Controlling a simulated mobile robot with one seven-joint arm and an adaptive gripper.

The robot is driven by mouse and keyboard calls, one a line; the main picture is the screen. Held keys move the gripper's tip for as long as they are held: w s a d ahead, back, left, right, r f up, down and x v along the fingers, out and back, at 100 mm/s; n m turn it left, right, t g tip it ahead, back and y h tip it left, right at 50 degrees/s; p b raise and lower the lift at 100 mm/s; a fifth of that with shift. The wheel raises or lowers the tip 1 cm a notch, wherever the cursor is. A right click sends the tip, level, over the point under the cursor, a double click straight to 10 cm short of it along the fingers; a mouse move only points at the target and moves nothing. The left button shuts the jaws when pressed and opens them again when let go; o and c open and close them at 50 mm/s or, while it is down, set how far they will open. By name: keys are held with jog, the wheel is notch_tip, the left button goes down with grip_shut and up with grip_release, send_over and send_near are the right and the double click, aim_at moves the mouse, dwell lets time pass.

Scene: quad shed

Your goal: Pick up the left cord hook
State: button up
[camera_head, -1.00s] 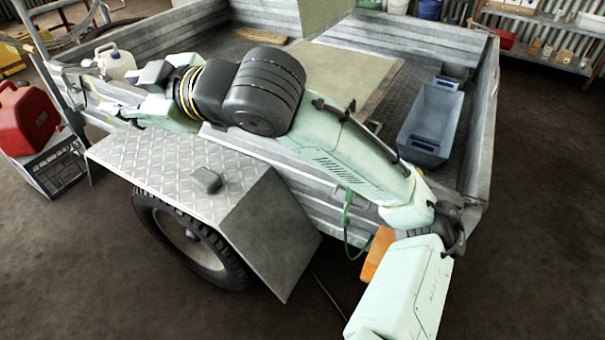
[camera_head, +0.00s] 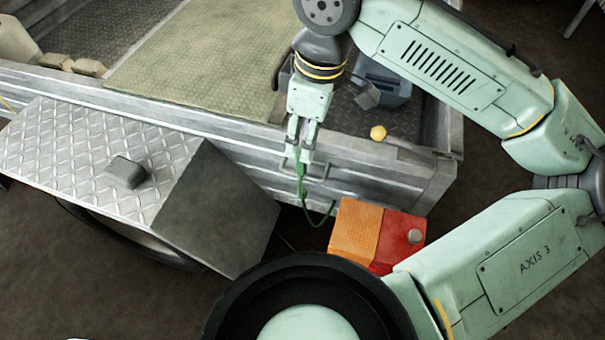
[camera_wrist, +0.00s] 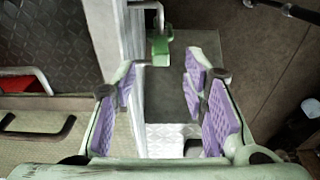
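My gripper (camera_head: 301,146) points down at the trailer's side wall, near its top rim. In the wrist view my gripper (camera_wrist: 162,72) is open, its purple-padded fingers apart with nothing held between them. A small green piece (camera_wrist: 159,48) lies just beyond the fingertips, beside the pale wall, with a grey metal bracket behind it. In the head view a green cord (camera_head: 318,216) hangs in a loop down the wall below my gripper. Its upper end is partly hidden by the fingers. I cannot clearly tell a left cord hook from another.
The trailer wall (camera_head: 390,180) runs beneath my gripper. A board (camera_head: 200,55) and a blue-grey bin (camera_head: 392,82) are in the trailer bed. The tread-plate fender (camera_head: 80,145) sticks out at left. A red and orange box (camera_head: 357,232) is below the wall.

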aim_at(299, 165)
jog(key=f, duration=0.3)
jog(key=shift+s+a+f, duration=0.15)
jog(key=shift+a+f, duration=0.1)
jog(key=shift+f, duration=0.15)
jog(key=shift+w+a+f+b, duration=0.15)
jog(key=shift+a+f+b, duration=0.05)
jog(key=shift+f, duration=1.15)
jog(key=shift+w+a+f+b, duration=0.1)
jog(key=shift+a+f+b, duration=0.05)
jog(key=shift+f, duration=1.2)
jog(key=c, duration=0.7)
